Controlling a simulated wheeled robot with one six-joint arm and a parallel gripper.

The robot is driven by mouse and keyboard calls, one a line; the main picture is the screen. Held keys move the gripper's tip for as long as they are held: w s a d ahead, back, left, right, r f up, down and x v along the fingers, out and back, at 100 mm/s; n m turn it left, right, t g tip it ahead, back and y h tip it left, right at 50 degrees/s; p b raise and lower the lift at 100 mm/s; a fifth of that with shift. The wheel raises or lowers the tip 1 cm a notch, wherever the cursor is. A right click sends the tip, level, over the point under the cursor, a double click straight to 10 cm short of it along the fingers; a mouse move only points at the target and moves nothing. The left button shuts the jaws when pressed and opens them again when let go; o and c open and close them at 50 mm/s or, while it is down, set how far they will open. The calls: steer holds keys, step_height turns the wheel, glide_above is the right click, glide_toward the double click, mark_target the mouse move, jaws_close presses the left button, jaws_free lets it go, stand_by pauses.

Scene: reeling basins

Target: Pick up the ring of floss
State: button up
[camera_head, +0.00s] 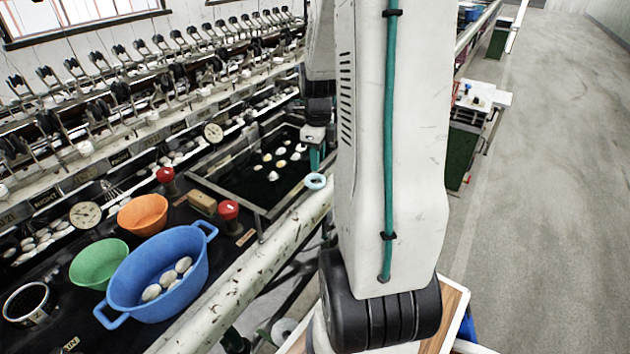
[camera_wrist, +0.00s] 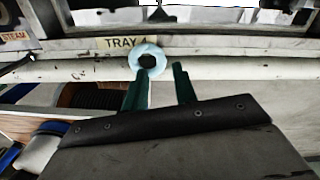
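The ring of floss (camera_head: 315,181) is a small pale blue ring with a dark hole. It sits at the white rail along the front of the basins. In the wrist view the ring (camera_wrist: 134,59) shows in front of the rail, just below the "TRAY 4" label. My gripper (camera_wrist: 162,69) has two green fingers standing apart with nothing between them. The left fingertip overlaps the ring's lower edge in the picture; I cannot tell whether they touch. In the head view my gripper (camera_head: 316,157) is partly hidden by my arm, just above the ring.
The worn white rail (camera_head: 245,262) runs along the bench front. Behind it is a dark basin (camera_head: 240,180) with several cocoons. A blue tub (camera_head: 185,245), green bowl (camera_head: 96,262) and orange bowl (camera_head: 142,212) stand left. The floor aisle (camera_head: 550,200) at right is clear.

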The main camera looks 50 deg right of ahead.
mark_target(318, 175)
step_height(318, 175, down, 4)
steer(key=shift+f, duration=0.2)
steer(key=c, duration=0.5)
steer(key=shift+o, duration=0.2)
steer(key=shift+r, duration=0.15)
